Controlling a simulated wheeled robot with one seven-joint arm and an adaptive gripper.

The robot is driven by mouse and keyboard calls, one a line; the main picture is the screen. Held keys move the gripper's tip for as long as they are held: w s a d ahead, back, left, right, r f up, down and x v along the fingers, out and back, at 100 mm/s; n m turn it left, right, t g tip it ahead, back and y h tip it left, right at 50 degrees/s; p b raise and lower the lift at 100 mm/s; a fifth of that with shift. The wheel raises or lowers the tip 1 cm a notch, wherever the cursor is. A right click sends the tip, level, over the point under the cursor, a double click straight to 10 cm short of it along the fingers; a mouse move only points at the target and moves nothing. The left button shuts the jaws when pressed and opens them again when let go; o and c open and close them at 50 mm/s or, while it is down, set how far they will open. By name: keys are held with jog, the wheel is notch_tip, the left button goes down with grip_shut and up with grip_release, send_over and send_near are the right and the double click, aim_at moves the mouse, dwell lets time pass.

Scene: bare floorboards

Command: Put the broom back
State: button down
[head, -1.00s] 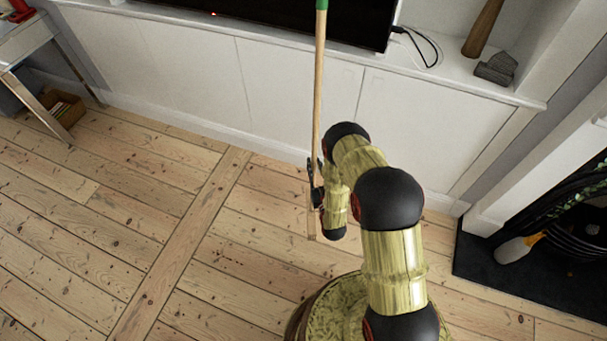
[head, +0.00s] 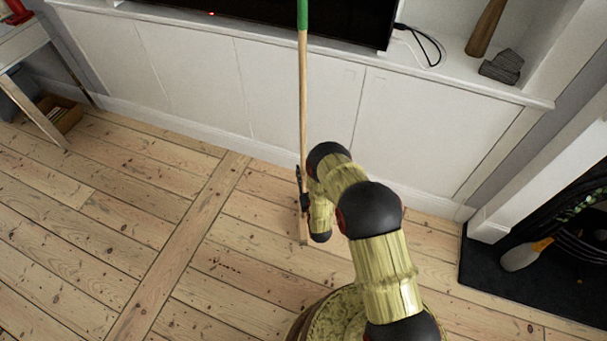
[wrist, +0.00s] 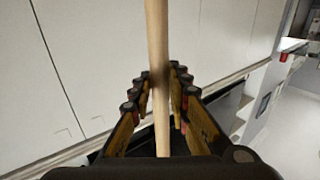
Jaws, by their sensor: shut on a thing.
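The broom's wooden handle (head: 303,110) stands nearly upright in the head view, with a green section at the top edge of the picture. The rest of the broom above that is out of view. My gripper (head: 303,190) is shut on the handle near its lower end. In the wrist view the handle (wrist: 157,60) runs up between the two fingers of my gripper (wrist: 160,95). The handle's lower end shows just below the gripper against the floorboards; I cannot tell whether it touches them.
A white cabinet (head: 200,85) runs along the wall, with a black screen (head: 350,15) above it. A dark hearth (head: 500,275) lies at the right, and a small box (head: 62,115) at the left.

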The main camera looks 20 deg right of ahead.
jog(key=shift+r, duration=0.1)
jog(key=c, duration=1.7)
grip_release()
jog(key=s+p, duration=0.3)
jog(key=s, duration=0.9)
jog(key=shift+a+p, duration=0.15)
jog(key=shift+p, duration=0.2)
jog(key=shift+f, duration=0.25)
